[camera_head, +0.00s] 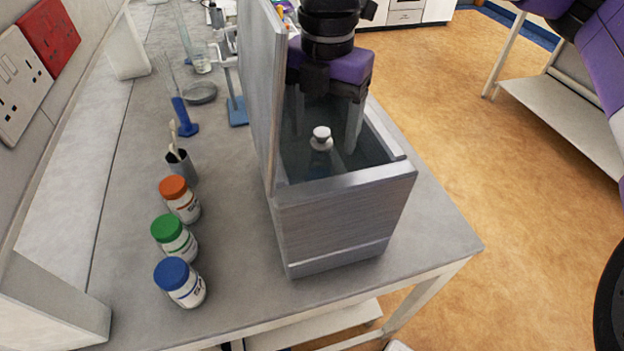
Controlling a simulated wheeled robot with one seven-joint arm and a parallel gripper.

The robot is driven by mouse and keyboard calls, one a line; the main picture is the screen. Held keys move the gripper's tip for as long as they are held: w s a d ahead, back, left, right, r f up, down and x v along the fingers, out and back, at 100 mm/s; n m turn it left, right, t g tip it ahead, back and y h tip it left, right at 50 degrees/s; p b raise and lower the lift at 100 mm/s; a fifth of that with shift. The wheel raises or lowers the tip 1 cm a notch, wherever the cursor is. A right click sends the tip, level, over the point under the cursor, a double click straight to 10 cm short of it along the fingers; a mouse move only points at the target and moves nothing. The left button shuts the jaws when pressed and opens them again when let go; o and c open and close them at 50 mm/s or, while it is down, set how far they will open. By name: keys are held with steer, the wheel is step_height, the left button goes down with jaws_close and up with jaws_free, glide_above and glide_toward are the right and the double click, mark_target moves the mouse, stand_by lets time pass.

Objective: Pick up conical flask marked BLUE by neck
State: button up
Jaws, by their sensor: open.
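A flask with a white stopper (321,133) stands inside an open grey metal box (340,210) on the bench. Only its top shows clearly; its body is dim in the box, and I cannot read any marking on it. My gripper (326,141) points down into the box from above. Its fingers are open and spread, one to the left and one to the right of the flask top in this view. I see no contact between fingers and flask, and I cannot tell their exact depth relative to the neck.
The box's raised lid (262,85) stands upright close on the left of my gripper. The box walls surround the fingers. Jars with orange (183,205), green (177,245) and blue (185,290) lids stand left of the box. A small grey cup (181,168) is behind them.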

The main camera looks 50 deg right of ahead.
mark_target(321, 161)
steer(key=shift+w+d+f, duration=0.1)
steer(key=shift+f, duration=0.25)
steer(key=shift+w+d+f+p, duration=0.1)
steer(key=shift+f+p, duration=0.4)
steer(key=shift+f, duration=1.4)
steer(key=shift+w+f+p, duration=0.1)
steer(key=shift+f+p, duration=0.4)
steer(key=shift+f, duration=1.35)
jaws_close()
